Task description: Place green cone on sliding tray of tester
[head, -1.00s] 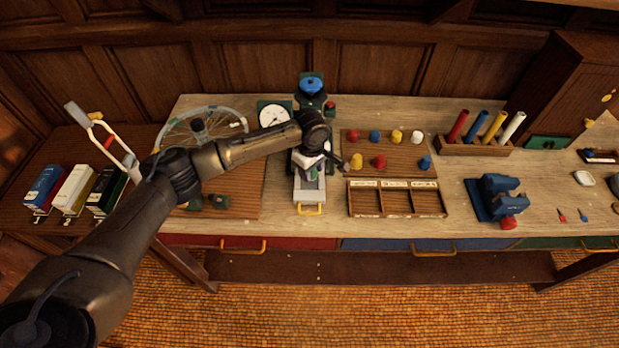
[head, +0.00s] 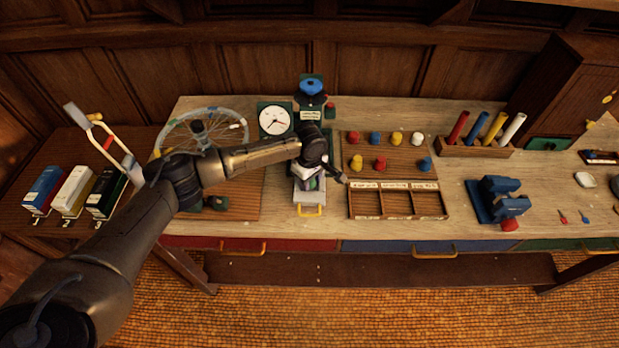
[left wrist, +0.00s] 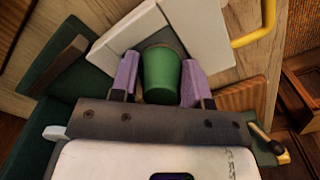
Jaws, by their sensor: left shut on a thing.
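The tester (head: 312,86), dark green with a blue knob on top, stands at the back of the bench. Its pale sliding tray (head: 310,197) with a yellow handle extends toward the front; the tray also shows in the left wrist view (left wrist: 200,30). My left gripper (head: 312,181) is over the tray. In the left wrist view its purple fingers (left wrist: 160,75) are shut on the green cone (left wrist: 162,80), one on each side. The cone is right over or at the tray surface; whether it touches is unclear. My right gripper is not in view.
A white dial gauge (head: 274,121) stands left of the tester. A peg board (head: 390,150) with coloured cones and a divided wooden box (head: 397,203) lie to the right. A blue vise (head: 497,199) is farther right. A spoked wheel (head: 200,128) is behind my left arm.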

